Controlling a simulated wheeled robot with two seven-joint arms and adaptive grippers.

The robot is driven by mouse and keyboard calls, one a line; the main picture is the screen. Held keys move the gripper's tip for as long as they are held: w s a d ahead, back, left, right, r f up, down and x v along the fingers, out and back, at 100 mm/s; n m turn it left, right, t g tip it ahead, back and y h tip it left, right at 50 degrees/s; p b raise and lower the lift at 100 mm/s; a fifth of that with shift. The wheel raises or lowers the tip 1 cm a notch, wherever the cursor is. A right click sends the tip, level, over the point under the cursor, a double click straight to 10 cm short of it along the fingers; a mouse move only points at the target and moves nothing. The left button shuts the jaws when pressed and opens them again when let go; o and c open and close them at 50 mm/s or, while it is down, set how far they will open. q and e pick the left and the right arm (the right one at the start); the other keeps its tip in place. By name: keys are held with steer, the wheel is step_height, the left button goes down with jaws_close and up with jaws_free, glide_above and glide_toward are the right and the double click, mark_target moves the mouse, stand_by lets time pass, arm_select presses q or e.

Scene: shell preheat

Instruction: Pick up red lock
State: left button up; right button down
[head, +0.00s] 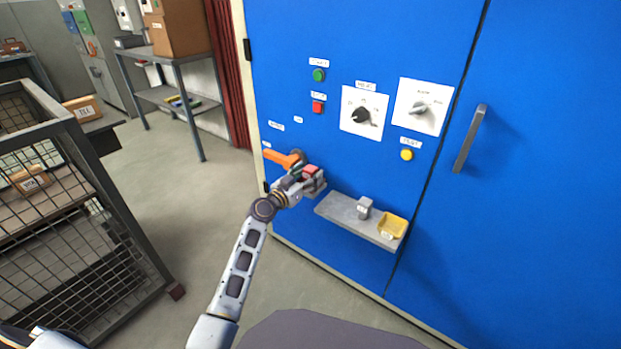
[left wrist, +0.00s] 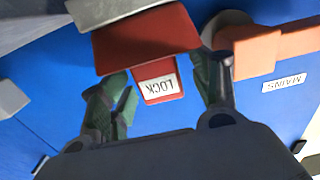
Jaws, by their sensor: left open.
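The red lock (head: 311,170) is at the front of the blue cabinet, beside the orange handle (head: 281,158). In the left wrist view the red lock (left wrist: 157,84) shows a white label reading LOCK. It lies between the green-padded fingers of my left gripper (left wrist: 162,78). The fingers are open, one on each side of it; I cannot tell whether either touches. In the head view my left gripper (head: 301,182) is right at the lock and partly covers it. A grey piece (left wrist: 108,10) sits against the lock's wider red part. My right gripper is out of view.
A grey shelf (head: 338,208) on the cabinet, to the right of the gripper, bears a small grey block (head: 364,207) and a yellow tray (head: 392,226). Dials, buttons and a door handle (head: 469,138) are on the blue front. A wire cage cart (head: 85,220) stands at left.

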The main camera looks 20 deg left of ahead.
arm_select(q)
steer(key=shift+w+d, duration=0.2)
steer(key=shift+w, duration=0.5)
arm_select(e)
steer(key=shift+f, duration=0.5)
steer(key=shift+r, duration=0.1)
arm_select(q)
steer(key=c, duration=1.2)
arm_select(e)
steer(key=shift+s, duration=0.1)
arm_select(q)
steer(key=shift+r, duration=0.15)
